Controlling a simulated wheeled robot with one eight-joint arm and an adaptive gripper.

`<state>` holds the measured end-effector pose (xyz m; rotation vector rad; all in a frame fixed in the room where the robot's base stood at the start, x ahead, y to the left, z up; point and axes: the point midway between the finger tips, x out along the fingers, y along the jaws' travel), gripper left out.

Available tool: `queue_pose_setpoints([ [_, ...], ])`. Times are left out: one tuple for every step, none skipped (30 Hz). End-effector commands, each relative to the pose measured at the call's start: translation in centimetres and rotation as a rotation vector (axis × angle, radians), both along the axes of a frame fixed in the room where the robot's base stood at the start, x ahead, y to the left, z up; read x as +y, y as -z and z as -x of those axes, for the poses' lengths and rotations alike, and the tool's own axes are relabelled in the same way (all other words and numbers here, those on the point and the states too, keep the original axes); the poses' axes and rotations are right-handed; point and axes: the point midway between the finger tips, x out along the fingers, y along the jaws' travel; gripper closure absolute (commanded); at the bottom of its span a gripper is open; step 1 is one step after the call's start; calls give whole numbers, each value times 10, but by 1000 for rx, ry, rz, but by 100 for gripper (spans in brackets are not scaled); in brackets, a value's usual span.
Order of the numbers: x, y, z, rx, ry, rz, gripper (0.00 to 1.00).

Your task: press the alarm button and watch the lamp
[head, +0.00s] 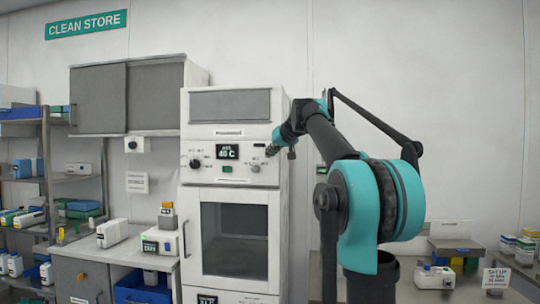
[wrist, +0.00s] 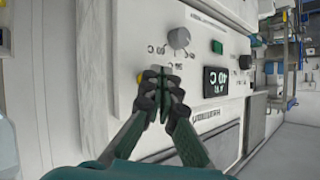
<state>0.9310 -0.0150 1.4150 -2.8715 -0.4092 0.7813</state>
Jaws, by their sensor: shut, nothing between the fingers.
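My gripper (head: 272,150) is at the right side of the control panel on the white cabinet. Its fingers (wrist: 164,78) are shut and empty, with the tips close to the panel face; contact cannot be told. A small yellow part (wrist: 138,77) shows on the panel just left of the fingers in the wrist view. It is mostly hidden, and I cannot tell whether it is the alarm button.
A grey knob (wrist: 179,38) is near the fingers, and a dark knob (head: 195,163) is at the panel's left. The cabinet door (head: 233,240) is closed below. A counter with bottles and boxes stands left; another worktop (head: 410,293) is at right.

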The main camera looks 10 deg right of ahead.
Motion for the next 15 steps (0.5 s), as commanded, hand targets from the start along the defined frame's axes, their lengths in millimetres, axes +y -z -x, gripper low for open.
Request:
queue_pose_setpoints([
  [0, 0, -1, 0, 0, 0, 100],
  [-1, 0, -1, 0, 0, 0, 100],
  [-1, 0, -2, 0, 0, 0, 100],
  [-1, 0, -3, 0, 0, 0, 100],
  [-2, 0, -4, 0, 0, 0, 100],
  [-2, 0, -6, 0, 0, 0, 100],
  [-2, 0, -6, 0, 0, 0, 100],
  [-3, 0, -7, 0, 0, 0, 100],
  [-3, 0, -8, 0, 0, 0, 100],
  [-3, 0, -8, 0, 0, 0, 100],
  [-3, 0, -8, 0, 0, 0, 100],
  [-3, 0, -8, 0, 0, 0, 100],
  [-3, 0, -8, 0, 0, 0, 100],
  [-3, 0, -8, 0, 0, 0, 100],
  [-3, 0, -8, 0, 0, 0, 100],
])
